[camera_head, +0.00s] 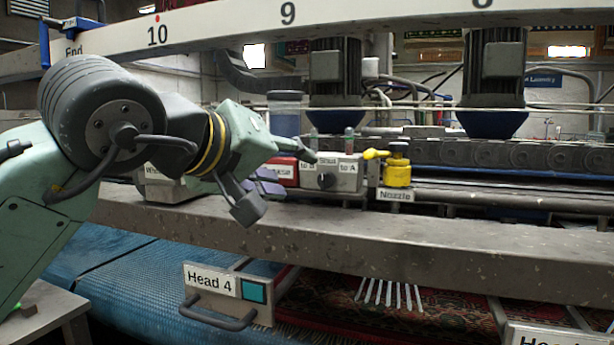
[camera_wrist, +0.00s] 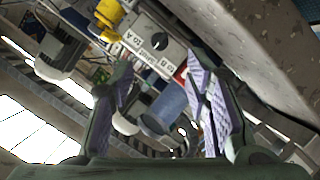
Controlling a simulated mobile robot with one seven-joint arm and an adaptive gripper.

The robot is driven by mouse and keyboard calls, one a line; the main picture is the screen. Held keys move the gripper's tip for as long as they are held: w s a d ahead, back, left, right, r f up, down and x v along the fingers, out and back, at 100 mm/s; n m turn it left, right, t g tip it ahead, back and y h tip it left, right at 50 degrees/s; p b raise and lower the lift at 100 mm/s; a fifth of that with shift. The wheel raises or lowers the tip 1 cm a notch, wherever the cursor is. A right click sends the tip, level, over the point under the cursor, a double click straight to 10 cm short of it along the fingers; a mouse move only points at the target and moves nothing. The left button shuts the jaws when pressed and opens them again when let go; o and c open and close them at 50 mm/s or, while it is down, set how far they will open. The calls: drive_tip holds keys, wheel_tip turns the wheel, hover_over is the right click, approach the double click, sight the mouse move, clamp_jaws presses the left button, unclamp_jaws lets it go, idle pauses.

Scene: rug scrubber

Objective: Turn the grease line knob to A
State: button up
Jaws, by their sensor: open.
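A grey box (camera_head: 345,172) labelled "to B", "Shut" and "to A" stands on the long metal beam in the head view. A dark knob (camera_head: 326,180) is on its front, and I cannot tell which label it points to. The wrist view shows the box (camera_wrist: 176,50) and the dark knob (camera_wrist: 159,42) beyond the fingertips, near the top. A red box (camera_head: 283,170) with a partly hidden label adjoins it on the left. My gripper (camera_head: 280,181) is open and empty, left of the knob in the head view. Its purple-padded fingers also show in the wrist view (camera_wrist: 162,85).
A yellow valve (camera_head: 397,166) labelled "Nozzle" stands just right of the grey box. A metal beam (camera_head: 400,235) runs below them. A "Head 4" plate with a handle (camera_head: 222,315) is lower, above a patterned rug (camera_head: 345,300). Motors (camera_head: 335,72) stand behind.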

sight(321, 179)
drive_tip(key=p+x, duration=0.1)
drive_tip(key=x, duration=0.9)
drive_tip(key=shift+w, duration=0.2)
clamp_jaws()
